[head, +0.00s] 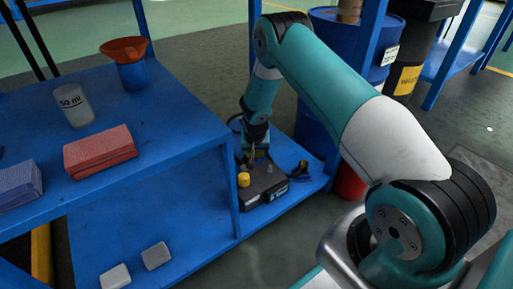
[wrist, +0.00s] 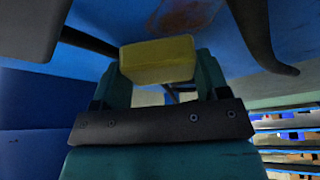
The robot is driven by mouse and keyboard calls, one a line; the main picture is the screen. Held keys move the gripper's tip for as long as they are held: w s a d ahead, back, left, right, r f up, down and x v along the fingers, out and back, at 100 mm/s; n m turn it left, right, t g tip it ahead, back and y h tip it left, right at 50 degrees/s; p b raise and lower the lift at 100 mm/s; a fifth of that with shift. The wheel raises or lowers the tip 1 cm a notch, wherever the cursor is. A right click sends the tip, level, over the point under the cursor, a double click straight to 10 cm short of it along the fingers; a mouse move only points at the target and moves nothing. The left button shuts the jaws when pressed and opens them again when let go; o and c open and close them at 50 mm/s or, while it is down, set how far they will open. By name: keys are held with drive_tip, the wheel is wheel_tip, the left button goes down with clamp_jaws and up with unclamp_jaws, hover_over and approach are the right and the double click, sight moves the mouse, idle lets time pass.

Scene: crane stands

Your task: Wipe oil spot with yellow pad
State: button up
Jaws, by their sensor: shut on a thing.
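The yellow pad (wrist: 158,61) is a pale yellow block in the wrist view, between the two teal fingers of my gripper (wrist: 158,80). My gripper is shut on it. Beyond the pad, a reddish-brown smear (wrist: 185,14) shows on a blue surface; it looks like the oil spot, and the pad partly covers its lower edge. I cannot tell whether pad and smear touch. In the head view my gripper (head: 255,150) reaches down at the right end of the lower blue shelf, beside a dark case (head: 262,188). The pad and spot are not clear there.
Two grey pads (head: 156,256) lie on the lower shelf (head: 190,215). A yellow knob (head: 243,180) tops the case. A blue barrel (head: 313,125) stands behind.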

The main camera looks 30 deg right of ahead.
drive_tip(key=shift+f+b, duration=0.45)
drive_tip(key=shift+f, duration=0.35)
idle(0.4)
drive_tip(key=shift+a+r, duration=0.1)
drive_tip(key=shift+a, duration=0.05)
drive_tip(key=shift+a+r+p, duration=0.1)
drive_tip(key=shift+a+p, duration=0.35)
drive_tip(key=shift+a, duration=0.55)
drive_tip(key=shift+s+a+p, duration=0.15)
drive_tip(key=shift+a+p, duration=0.5)
drive_tip(key=shift+a, duration=2.25)
drive_tip(key=shift+d, duration=0.1)
drive_tip(key=shift+d+f+p, duration=0.15)
drive_tip(key=shift+d+p, duration=0.1)
drive_tip(key=shift+d, duration=1.75)
drive_tip(key=shift+d+f+p, duration=0.15)
drive_tip(key=shift+d+p, duration=0.05)
drive_tip(key=shift+d, duration=1.8)
drive_tip(key=shift+a, duration=0.1)
